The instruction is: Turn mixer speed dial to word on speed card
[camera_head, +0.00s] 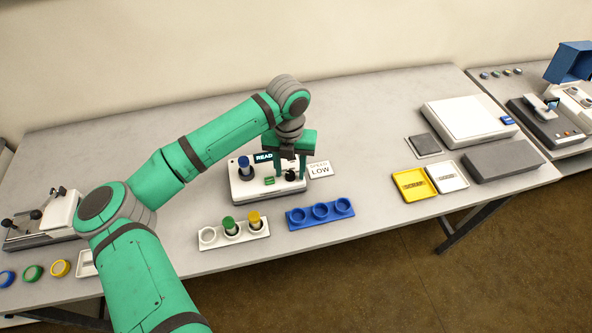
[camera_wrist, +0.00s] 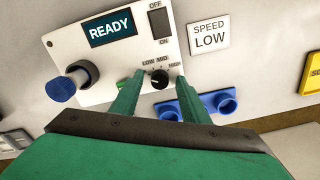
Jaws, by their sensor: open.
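The mixer (camera_head: 243,192) is a white box with a READY screen (camera_wrist: 110,29), an OFF/ON switch (camera_wrist: 159,22) and a black speed dial (camera_wrist: 160,78). LOW, MID and HIGH are printed around the dial. I cannot tell surely where its mark points. The speed card (camera_head: 320,169) lies right of the mixer; it reads SPEED LOW in the wrist view (camera_wrist: 209,38). My gripper (camera_head: 291,175) is open over the dial. In the wrist view its green fingers (camera_wrist: 159,82) stand on either side of the dial, with visible gaps; contact is not clear.
A blue-capped tube (camera_head: 244,163) stands in the mixer's left side. In front are a white rack (camera_head: 211,245) with green- and yellow-capped tubes and an empty blue rack (camera_head: 298,224). Yellow (camera_head: 403,194) and white trays (camera_head: 457,184) lie to the right.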

